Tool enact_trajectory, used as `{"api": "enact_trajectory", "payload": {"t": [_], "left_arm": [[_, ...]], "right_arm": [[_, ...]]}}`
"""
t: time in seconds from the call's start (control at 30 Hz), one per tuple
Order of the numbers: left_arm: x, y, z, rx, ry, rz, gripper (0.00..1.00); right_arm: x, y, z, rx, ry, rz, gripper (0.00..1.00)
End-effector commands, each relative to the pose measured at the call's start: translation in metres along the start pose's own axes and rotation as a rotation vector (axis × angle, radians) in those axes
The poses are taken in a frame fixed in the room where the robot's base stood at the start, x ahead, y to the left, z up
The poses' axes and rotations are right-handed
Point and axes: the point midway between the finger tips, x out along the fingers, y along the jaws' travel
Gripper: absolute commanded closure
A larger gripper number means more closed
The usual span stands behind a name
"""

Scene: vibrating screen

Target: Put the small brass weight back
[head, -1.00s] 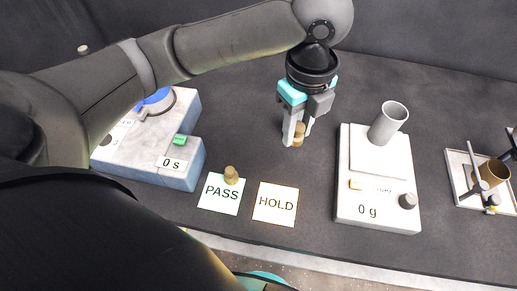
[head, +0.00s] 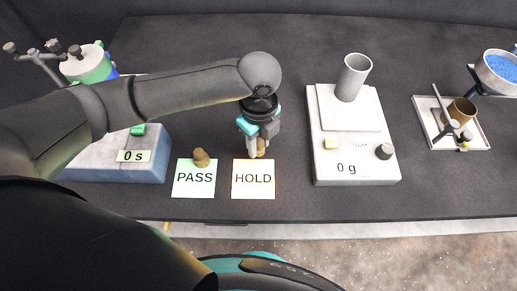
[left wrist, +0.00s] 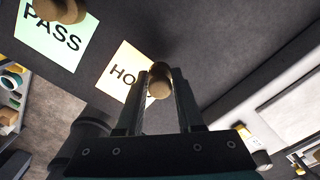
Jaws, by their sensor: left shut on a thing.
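My left gripper (head: 257,150) is shut on a brass weight (head: 262,146), a small knobbed piece held between the fingertips. The gripper points down at the far edge of the HOLD card (head: 253,185). In the left wrist view the weight (left wrist: 159,86) is between the two fingers and overlaps the edge of the HOLD card (left wrist: 122,72). I cannot tell whether it touches the card or table. A second brass weight (head: 200,157) stands on the PASS card (head: 194,184), left of the HOLD card. My right gripper is not in view.
A white scale (head: 352,165) reading 0 g, with a grey cup (head: 353,77) on it, stands right of the cards. Further right is a tray (head: 481,133) with a brass cup (head: 460,112). A block reading 0 s (head: 92,165) stands left. Dark table behind the cards is clear.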

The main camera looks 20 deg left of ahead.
Motion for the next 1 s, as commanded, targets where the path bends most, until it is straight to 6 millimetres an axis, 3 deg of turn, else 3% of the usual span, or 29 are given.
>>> {"api": "enact_trajectory", "payload": {"t": [0.1, 0.2, 0.57, 0.6, 0.83, 1.0], "left_arm": [[0.022, 0.001, 0.000, -0.001, 0.001, 0.003, 1.00], [0.031, 0.001, 0.000, 0.000, 0.000, 0.002, 1.00], [0.034, 0.001, 0.000, -0.001, -0.001, 0.002, 1.00], [0.034, 0.001, 0.000, 0.000, -0.001, 0.002, 0.61], [0.034, 0.001, 0.000, 0.000, -0.001, 0.002, 0.35], [0.034, 0.001, 0.000, 0.000, 0.000, 0.002, 0.34]], "right_arm": [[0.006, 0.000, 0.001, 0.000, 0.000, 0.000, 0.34], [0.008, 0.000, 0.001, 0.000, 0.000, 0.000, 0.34], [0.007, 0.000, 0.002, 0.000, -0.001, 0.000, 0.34], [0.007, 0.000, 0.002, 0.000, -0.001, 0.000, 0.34], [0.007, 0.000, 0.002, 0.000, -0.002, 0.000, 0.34], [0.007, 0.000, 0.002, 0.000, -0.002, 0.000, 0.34]]}}
